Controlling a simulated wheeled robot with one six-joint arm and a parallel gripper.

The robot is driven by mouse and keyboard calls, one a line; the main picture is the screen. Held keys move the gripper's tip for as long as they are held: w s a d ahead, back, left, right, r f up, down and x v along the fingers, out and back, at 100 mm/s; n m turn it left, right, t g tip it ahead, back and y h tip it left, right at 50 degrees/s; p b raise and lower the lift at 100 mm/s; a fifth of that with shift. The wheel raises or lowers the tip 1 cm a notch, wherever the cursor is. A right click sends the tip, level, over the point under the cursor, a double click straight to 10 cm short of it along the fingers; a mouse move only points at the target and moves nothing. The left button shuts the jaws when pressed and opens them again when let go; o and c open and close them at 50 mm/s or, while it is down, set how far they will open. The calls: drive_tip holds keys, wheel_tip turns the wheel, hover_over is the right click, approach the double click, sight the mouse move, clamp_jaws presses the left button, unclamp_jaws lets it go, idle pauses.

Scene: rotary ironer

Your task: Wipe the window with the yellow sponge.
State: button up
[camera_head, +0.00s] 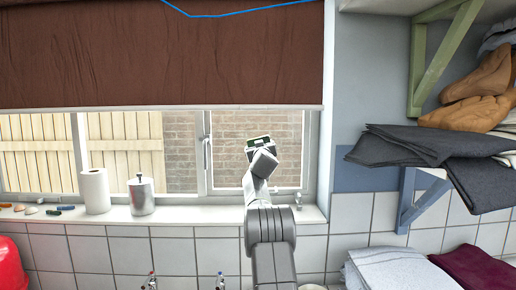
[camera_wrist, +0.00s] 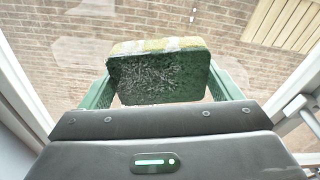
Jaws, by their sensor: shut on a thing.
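The yellow sponge (camera_wrist: 160,72) is between the green fingers of my gripper (camera_wrist: 165,90) in the wrist view. Its dark green scouring side faces the camera, with pale specks on it, and a yellow strip shows along its top edge. My gripper is shut on the sponge. The window (camera_head: 256,130) is in front of me in the head view, and my gripper (camera_head: 258,143) is in front of its right pane. Glass with a brick wall behind it also fills the wrist view. I cannot tell whether the sponge touches the glass.
A brown blind (camera_head: 160,55) covers the upper window. A paper roll (camera_head: 95,191) and a metal canister (camera_head: 141,195) stand on the sill (camera_head: 180,214), left of my arm. A window handle (camera_head: 206,150) is left of my gripper. Shelves with dark folded cloth (camera_head: 400,147) are at right.

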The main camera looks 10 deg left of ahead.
sight(285, 144)
drive_tip(key=shift+w+d+p, duration=0.4)
drive_tip(key=shift+w+d, duration=0.1)
drive_tip(key=shift+d, duration=1.3)
drive_tip(key=shift+w+d+p, duration=0.35)
drive_tip(key=shift+w+d, duration=0.15)
drive_tip(key=shift+d, duration=1.3)
drive_tip(key=shift+w+d+p, duration=0.4)
drive_tip(key=shift+w+d, duration=0.1)
drive_tip(key=shift+d, duration=1.3)
drive_tip(key=s+a+b, duration=0.3)
drive_tip(key=a, duration=0.8)
drive_tip(key=shift+s+a, duration=0.2)
drive_tip(key=shift+a, duration=0.15)
